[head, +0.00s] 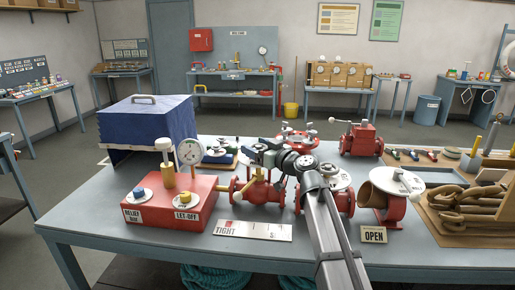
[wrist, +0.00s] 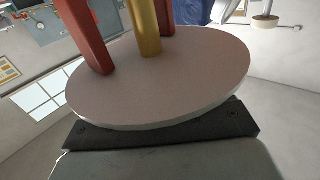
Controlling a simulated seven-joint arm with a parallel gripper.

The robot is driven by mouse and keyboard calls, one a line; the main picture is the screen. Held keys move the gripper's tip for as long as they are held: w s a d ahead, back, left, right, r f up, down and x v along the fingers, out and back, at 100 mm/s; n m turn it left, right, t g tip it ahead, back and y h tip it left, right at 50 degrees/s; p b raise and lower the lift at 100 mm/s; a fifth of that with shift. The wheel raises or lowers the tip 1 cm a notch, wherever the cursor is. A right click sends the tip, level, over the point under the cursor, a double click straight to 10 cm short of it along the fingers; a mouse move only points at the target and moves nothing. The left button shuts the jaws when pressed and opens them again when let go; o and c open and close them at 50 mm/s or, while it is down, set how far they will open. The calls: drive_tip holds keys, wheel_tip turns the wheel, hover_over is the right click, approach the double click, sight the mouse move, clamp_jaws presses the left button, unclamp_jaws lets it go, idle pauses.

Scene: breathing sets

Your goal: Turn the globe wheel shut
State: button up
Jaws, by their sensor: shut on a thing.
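The globe wheel is a pale round disc (wrist: 165,85) filling the middle of the wrist view, with a brass stem (wrist: 148,30) and two red posts (wrist: 85,35) at its face. In the head view, a red flanged valve body (head: 257,190) stands on the bench below my gripper (head: 262,155). My gripper is shut on the wheel above that body. The wheel is mostly hidden there by my gripper and wrist. The fingertips cannot be made out clearly in either view.
A red box with gauge (head: 170,205) stands left, close to the valve. A scale plate marked TIGHT (head: 252,231) lies in front. Right are a red elbow fitting (head: 385,212), an OPEN sign (head: 373,235) and a chain tray (head: 465,205). The bench front edge is mostly clear.

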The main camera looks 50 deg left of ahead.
drive_tip(key=shift+s+m+t, duration=0.1)
drive_tip(key=shift+m+t, duration=0.6)
drive_tip(key=shift+t, duration=0.4)
drive_tip(key=shift+f+m+t+h, duration=0.15)
drive_tip(key=shift+m+t+h, duration=0.25)
drive_tip(key=shift+m+t, duration=1.1)
drive_tip(key=shift+w+t, duration=0.25)
drive_tip(key=shift+t, duration=0.65)
drive_tip(key=o, duration=1)
drive_tip(key=shift+c, duration=0.2)
drive_tip(key=shift+d, duration=0.2)
drive_tip(key=v, duration=1.3)
drive_tip(key=shift+d+r, duration=0.25)
